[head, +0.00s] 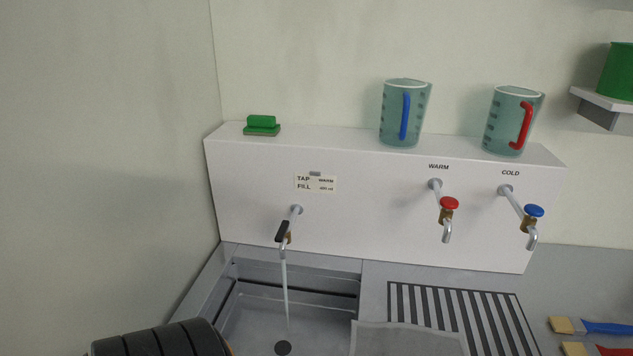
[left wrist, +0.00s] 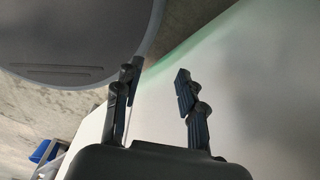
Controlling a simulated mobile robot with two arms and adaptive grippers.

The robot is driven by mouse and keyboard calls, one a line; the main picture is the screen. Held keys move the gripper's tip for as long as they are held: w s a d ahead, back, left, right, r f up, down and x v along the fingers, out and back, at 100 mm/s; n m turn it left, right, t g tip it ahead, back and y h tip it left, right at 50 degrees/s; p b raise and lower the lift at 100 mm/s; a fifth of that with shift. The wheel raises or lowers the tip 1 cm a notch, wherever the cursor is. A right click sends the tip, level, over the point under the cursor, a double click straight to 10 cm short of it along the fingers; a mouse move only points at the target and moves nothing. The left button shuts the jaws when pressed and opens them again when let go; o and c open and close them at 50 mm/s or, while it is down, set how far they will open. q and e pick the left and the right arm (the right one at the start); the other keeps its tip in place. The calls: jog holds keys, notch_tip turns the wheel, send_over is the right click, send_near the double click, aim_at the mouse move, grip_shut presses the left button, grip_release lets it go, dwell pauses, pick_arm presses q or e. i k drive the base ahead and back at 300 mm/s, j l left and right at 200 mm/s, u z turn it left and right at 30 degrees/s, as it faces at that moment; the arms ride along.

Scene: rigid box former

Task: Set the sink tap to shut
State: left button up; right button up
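The sink tap (head: 285,236) comes out of the white back panel above the sink, with a black lever handle on it. A stream of water (head: 285,295) runs from its spout down into the grey sink basin (head: 250,318). My left gripper (left wrist: 157,80) shows in the left wrist view with its two dark fingers apart and nothing between them. It is away from the tap, which is not in that view. In the head view, a dark part of my left arm shows at the bottom left, but its fingers do not. My right gripper is in neither view.
A warm tap with red knob (head: 449,203) and a cold tap with blue knob (head: 534,211) stand to the right. On the panel's top (head: 330,135) are a green sponge (head: 262,125) and two jugs (head: 405,112) (head: 511,120). Brushes (head: 605,327) lie at lower right.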

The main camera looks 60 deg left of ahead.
aim_at(284, 229)
jog(key=i+l+u, duration=0.15)
jog(key=l+u, duration=0.15)
jog(key=i+l+u, duration=0.1)
jog(key=l+u, duration=0.7)
jog(key=u, duration=1.4)
jog(key=i+l, duration=0.05)
